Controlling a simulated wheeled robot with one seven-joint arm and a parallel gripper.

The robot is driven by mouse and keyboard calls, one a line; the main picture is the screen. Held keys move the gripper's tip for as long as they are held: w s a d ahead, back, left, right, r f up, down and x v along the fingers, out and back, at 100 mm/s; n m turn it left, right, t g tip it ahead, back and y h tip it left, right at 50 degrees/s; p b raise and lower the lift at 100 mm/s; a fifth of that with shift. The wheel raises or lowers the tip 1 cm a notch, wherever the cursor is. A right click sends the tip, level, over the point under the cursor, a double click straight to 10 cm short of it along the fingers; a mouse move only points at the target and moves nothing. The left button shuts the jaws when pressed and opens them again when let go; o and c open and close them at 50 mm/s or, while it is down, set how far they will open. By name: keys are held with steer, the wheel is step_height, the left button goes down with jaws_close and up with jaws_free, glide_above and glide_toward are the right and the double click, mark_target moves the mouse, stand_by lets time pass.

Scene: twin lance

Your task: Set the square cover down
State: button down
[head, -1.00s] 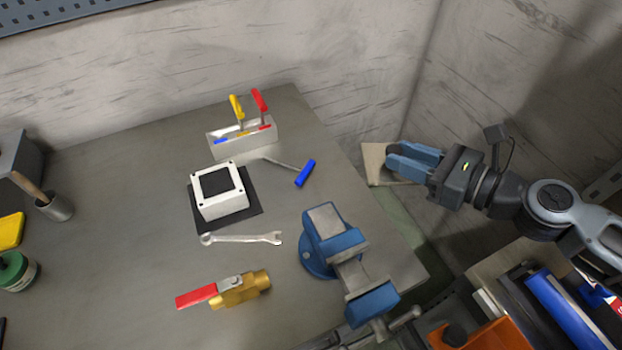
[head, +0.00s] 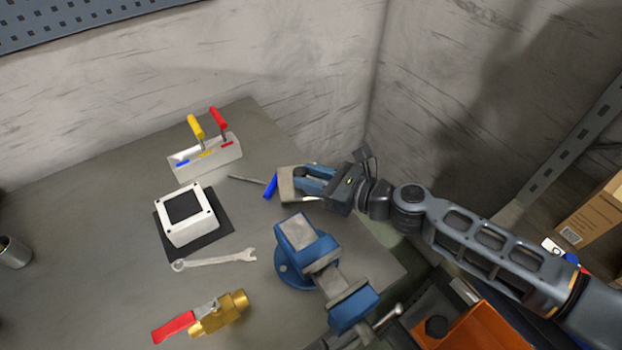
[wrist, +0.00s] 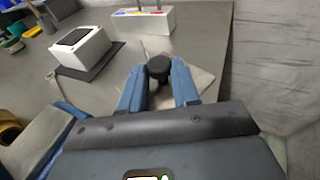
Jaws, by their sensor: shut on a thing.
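The square cover (head: 287,187) is a flat beige plate; its black knob and part of the plate (wrist: 203,80) show in the wrist view. My gripper (head: 299,177) is shut on the knob, with one blue finger on each side (wrist: 158,80). The cover hangs over the right side of the workbench, beside a blue-handled tool (head: 270,186) and partly hiding it. Its height above the bench is hard to tell. A white square box (head: 191,231) with a dark square top stands on a black mat (head: 223,225), left of the cover.
A blue vise (head: 293,269) stands just below the cover in the head view. A wrench (head: 215,260) and a red-handled brass valve (head: 218,315) lie to its left. A white rack (head: 207,160) with yellow and red handles stands behind. Bare bench (head: 80,225) lies left of the box.

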steer(key=shift+f, duration=0.45)
steer(key=c, duration=0.8)
jaws_free()
steer(key=shift+f, duration=0.1)
steer(key=shift+s+d+r, duration=0.15)
steer(key=shift+d+r, duration=0.05)
steer(key=shift+d, duration=0.25)
steer(key=v, duration=1.1)
steer(key=shift+s, duration=0.1)
